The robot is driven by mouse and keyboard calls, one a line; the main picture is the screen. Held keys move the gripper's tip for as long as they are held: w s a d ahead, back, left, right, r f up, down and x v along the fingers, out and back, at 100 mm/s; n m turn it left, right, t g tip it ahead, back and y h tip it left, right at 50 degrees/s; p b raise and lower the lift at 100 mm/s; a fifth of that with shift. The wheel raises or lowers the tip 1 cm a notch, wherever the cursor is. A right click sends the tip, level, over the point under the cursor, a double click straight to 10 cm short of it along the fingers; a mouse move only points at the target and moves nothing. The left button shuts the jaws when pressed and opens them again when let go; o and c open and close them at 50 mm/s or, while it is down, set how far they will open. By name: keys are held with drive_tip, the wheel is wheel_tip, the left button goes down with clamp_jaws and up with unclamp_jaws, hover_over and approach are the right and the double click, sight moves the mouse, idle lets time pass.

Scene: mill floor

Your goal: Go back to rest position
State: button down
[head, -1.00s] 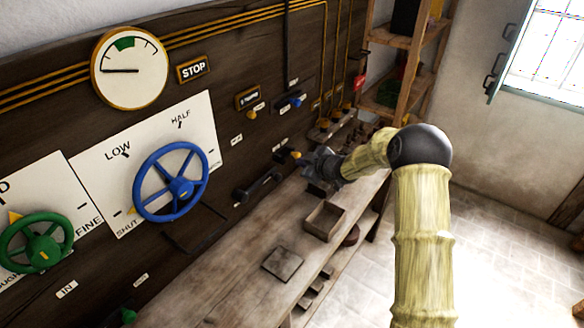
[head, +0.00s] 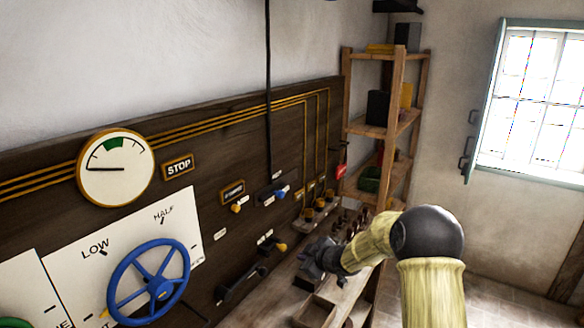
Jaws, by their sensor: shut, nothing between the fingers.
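My gripper (head: 312,262) is at the end of my bent arm in the head view. It is above the wooden bench, close to the dark control board (head: 240,150). It is small and dark here, and its fingers look closed with nothing held. The black lever handle (head: 240,286) on the board is to its left. A yellow-tipped switch (head: 281,247) is just left of and above it. Whether the gripper touches any of these cannot be told.
A blue handwheel (head: 150,285), a round gauge (head: 115,168) and a STOP sign (head: 178,167) are on the board. An open wooden box (head: 316,312) is on the bench below the gripper. A wooden shelf (head: 392,130) stands at the back. Floor shows at right.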

drive_tip(key=s+d+r+m+g+h, duration=0.1)
drive_tip(key=s+d+m+g+h, duration=0.1)
drive_tip(key=s, duration=1)
drive_tip(key=s+d+m+g+h, duration=0.2)
drive_tip(key=s+d+m, duration=0.3)
drive_tip(key=s, duration=0.7)
drive_tip(key=s+d+r+m+g+h, duration=0.1)
drive_tip(key=s+m, duration=0.5)
drive_tip(key=s, duration=0.6)
drive_tip(key=d+g+h, duration=0.1)
drive_tip(key=d+g, duration=0.1)
drive_tip(key=d, duration=0.1)
drive_tip(key=shift+d+r+h, duration=0.15)
drive_tip(key=shift+r+h, duration=0.15)
drive_tip(key=shift+r, duration=0.05)
